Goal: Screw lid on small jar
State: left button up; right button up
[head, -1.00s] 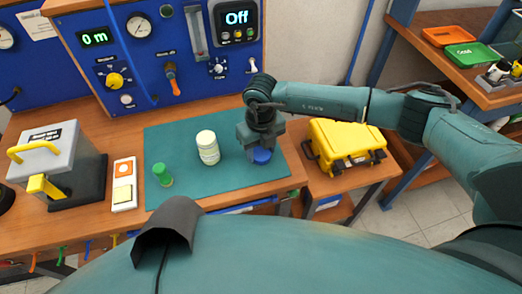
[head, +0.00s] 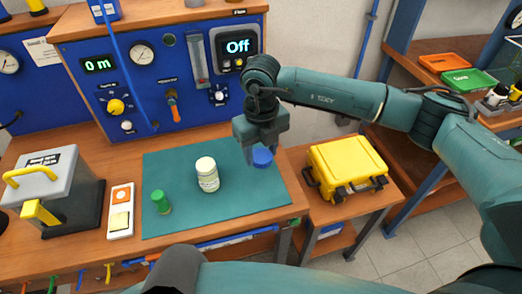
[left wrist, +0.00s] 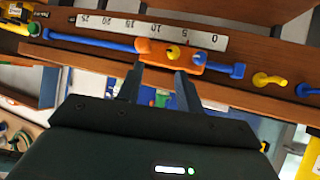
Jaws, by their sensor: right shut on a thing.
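My right gripper (head: 263,148) is shut on a small round blue lid (head: 263,158) and holds it above the right part of the green mat (head: 235,211). A white jar (head: 208,176) with a cream top stands upright on the mat, left of the gripper and apart from it. A small green-topped container (head: 161,202) stands farther left on the mat. The inside of the blue lid is hidden. My left gripper (left wrist: 159,70) shows only in the left wrist view; its fingers are apart with nothing between them.
A blue instrument panel (head: 165,75) stands behind the mat. A grey box with yellow handles (head: 58,185) and a switch box (head: 121,211) are at the left. A yellow case (head: 346,166) sits on a side table at the right. The mat's front middle is clear.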

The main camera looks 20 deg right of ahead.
jog(key=shift+s+d+r+n, duration=0.2)
jog(key=shift+r+n, duration=0.15)
jog(key=shift+n, duration=0.45)
pick_arm(q)
jog(key=a+p, duration=0.1)
jog(key=p, duration=0.2)
jog(key=s+a+r+g+y+p, duration=0.1)
jog(key=p, duration=0.3)
jog(key=shift+r, duration=0.3)
pick_arm(e)
jog(key=s+d+r+n, duration=0.3)
jog(key=s+r+n, duration=0.1)
jog(key=n, duration=1.2)
jog(key=s+d+r+n, duration=0.3)
jog(key=r+n, duration=0.3)
jog(key=n, duration=0.9)
jog(key=shift+s+r+n, duration=0.3)
jog(key=shift+s+n, duration=0.1)
pick_arm(q)
jog(key=shift+o, duration=0.4)
pick_arm(e)
jog(key=shift+d, duration=0.1)
